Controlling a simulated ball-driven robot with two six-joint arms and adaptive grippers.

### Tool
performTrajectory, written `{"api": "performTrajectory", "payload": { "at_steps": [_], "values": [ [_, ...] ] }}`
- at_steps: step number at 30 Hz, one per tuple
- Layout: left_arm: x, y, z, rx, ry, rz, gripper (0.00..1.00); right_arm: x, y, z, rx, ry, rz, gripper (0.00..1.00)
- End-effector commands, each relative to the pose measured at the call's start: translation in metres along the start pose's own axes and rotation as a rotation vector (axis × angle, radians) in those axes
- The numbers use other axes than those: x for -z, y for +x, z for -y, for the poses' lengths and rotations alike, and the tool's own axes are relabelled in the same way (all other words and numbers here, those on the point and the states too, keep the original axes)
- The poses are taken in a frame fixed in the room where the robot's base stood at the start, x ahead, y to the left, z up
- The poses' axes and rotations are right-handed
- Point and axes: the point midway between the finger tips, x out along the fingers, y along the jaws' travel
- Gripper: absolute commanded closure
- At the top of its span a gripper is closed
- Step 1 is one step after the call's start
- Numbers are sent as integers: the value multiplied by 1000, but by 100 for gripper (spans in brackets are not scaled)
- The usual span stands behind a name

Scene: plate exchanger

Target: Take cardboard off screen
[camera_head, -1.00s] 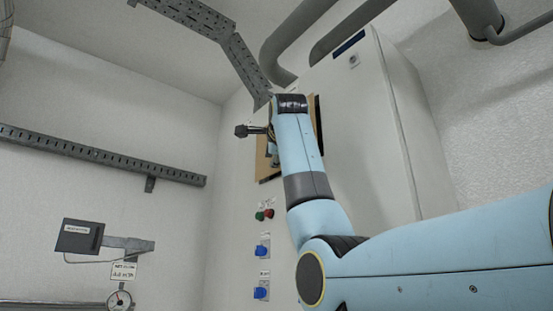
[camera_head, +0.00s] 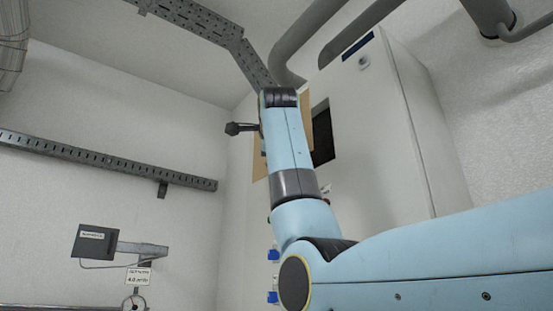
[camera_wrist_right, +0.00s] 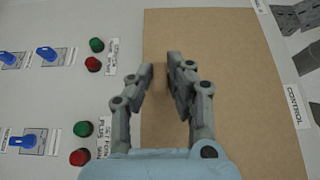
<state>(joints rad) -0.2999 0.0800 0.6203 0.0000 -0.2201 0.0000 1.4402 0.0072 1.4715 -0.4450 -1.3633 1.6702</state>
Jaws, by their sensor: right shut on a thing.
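The cardboard (camera_wrist_right: 225,90) is a flat brown sheet that fills the middle of the right wrist view. My right gripper (camera_wrist_right: 166,70) is shut on a small raised part near the sheet's left side in that view. In the head view the cardboard (camera_head: 306,108) shows only as strips on both sides of my right wrist, which hides the rest and most of the gripper. The dark screen (camera_head: 323,138) on the white cabinet shows to the right of the cardboard, partly uncovered. My left gripper is not in view.
The white cabinet (camera_head: 390,140) carries red and green buttons (camera_wrist_right: 94,64) and blue switches (camera_wrist_right: 47,54) beside the cardboard. Grey pipes (camera_head: 300,45) and a perforated metal tray (camera_head: 250,65) run close above. A wall rail (camera_head: 100,160) is at left.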

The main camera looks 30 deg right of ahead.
Motion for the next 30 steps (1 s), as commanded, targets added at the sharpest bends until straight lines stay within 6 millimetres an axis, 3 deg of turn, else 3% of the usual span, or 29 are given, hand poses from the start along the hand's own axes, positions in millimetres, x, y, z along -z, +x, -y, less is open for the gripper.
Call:
{"api": "performTrajectory", "payload": {
  "at_steps": [24, 30],
  "values": [
    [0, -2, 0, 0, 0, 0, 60, -55, -31, 0, 0, 0, 2, 100],
    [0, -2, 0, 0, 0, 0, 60, -60, -34, 0, 0, 0, 0, 100]
  ]
}}
